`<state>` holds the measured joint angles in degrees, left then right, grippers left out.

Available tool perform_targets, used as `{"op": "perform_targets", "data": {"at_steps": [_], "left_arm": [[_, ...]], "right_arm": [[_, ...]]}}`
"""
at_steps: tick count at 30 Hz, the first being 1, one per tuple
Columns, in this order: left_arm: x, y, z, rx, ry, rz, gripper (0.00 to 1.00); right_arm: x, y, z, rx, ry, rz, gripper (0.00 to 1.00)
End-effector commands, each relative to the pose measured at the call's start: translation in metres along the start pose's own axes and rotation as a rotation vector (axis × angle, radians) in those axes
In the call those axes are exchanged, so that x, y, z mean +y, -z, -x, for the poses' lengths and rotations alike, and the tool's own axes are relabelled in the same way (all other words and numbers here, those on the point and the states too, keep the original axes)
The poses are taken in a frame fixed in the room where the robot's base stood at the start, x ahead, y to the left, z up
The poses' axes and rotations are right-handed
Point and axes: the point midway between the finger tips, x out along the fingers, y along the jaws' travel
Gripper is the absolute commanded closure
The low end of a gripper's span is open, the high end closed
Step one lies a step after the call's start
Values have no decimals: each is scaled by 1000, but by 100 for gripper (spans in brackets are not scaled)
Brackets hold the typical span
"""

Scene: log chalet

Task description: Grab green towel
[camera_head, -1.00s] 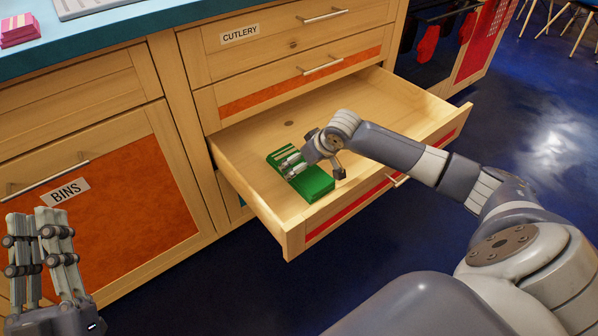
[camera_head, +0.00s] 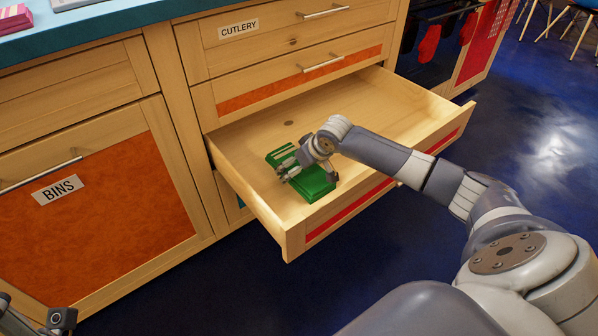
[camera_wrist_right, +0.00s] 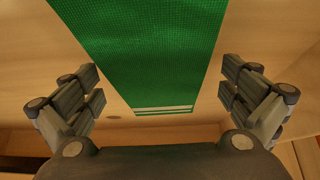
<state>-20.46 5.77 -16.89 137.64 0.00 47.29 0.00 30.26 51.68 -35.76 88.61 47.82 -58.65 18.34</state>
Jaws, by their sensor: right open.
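The green towel (camera_head: 316,183) lies folded in the left front part of the open drawer (camera_head: 385,105). In the right wrist view the towel (camera_wrist_right: 140,50) runs down from the top edge, with pale stripes at its near end. My right gripper (camera_head: 285,168) is over the towel, hiding part of it in the head view. In the right wrist view its fingers (camera_wrist_right: 162,82) are spread wide, one on either side of the towel, with nothing between them gripped. Only a small part of my left gripper (camera_head: 40,316) shows at the lower left corner.
The drawer's front panel (camera_head: 375,195) and left side wall (camera_head: 245,188) stand around the towel. The drawer's back and right are empty. A closed cutlery drawer (camera_head: 290,35) is above, and a closed bins cabinet (camera_head: 95,220) is at left.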

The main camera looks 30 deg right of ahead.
Motion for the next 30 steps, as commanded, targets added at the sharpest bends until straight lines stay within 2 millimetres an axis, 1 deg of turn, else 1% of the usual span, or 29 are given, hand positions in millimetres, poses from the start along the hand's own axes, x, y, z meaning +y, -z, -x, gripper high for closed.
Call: {"op": "perform_targets", "data": {"at_steps": [3,9,10,11,12,14,15,16,30], "left_arm": [[0,5,1,25,0,2,82],[0,6,1,27,0,2,82],[0,6,1,27,0,2,82],[0,6,1,27,0,2,82],[0,6,1,27,0,2,82],[0,5,1,26,0,2,82],[0,5,1,26,0,2,82],[0,5,1,26,0,2,82],[0,3,0,14,-1,2,82]], "right_arm": [[0,0,-2,1,0,0,0],[0,0,-2,1,0,1,0],[0,0,-2,1,0,1,2],[0,0,-2,1,0,1,9],[0,0,-2,0,0,1,18],[0,0,-2,0,0,1,32],[0,0,-2,0,0,1,41],[0,0,-2,0,0,1,45],[0,1,0,-1,0,1,45]]}}
